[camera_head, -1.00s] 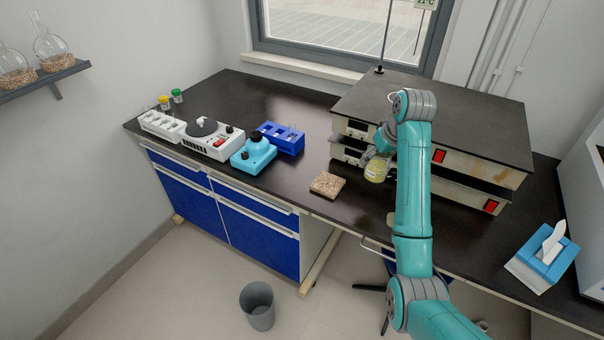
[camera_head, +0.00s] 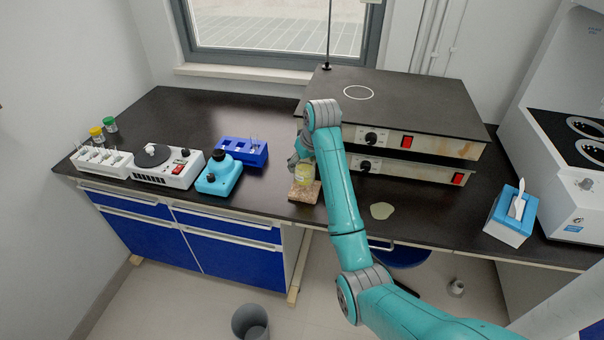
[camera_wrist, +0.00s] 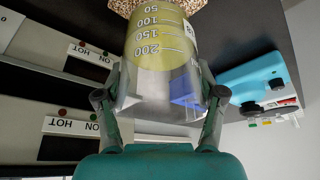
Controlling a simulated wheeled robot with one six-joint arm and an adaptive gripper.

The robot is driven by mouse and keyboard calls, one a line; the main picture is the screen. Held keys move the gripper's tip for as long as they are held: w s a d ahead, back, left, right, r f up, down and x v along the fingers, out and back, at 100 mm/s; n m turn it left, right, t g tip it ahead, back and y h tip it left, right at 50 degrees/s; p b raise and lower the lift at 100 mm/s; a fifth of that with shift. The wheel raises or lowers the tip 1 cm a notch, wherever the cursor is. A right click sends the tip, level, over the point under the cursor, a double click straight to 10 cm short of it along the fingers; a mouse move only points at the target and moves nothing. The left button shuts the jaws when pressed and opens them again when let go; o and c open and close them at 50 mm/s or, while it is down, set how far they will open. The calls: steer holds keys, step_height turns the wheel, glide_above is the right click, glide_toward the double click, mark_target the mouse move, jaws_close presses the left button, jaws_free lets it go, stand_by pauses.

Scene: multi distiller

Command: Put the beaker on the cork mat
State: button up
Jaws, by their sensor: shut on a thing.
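The beaker (camera_head: 304,175) is clear glass with white graduations and yellow liquid in it. In the wrist view the beaker (camera_wrist: 160,60) fills the middle, its base toward the top of the picture. My gripper (camera_wrist: 160,100) is shut on it, one finger on each side; in the head view my gripper (camera_head: 298,160) is partly hidden by my arm. The cork mat (camera_head: 303,195) is a speckled brown square near the bench's front edge. The beaker is upright over the mat; I cannot tell whether its base touches. The mat also shows in the wrist view (camera_wrist: 122,7), behind the beaker's base.
Stacked hot plates (camera_head: 420,115) stand to the right of my arm. A blue rack (camera_head: 243,152) and a turquoise device (camera_head: 219,176) stand to the left.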

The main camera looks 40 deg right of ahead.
mark_target(303, 173)
steer(key=shift+f, duration=2)
steer(key=shift+f, duration=0.15)
steer(key=o, duration=1.3)
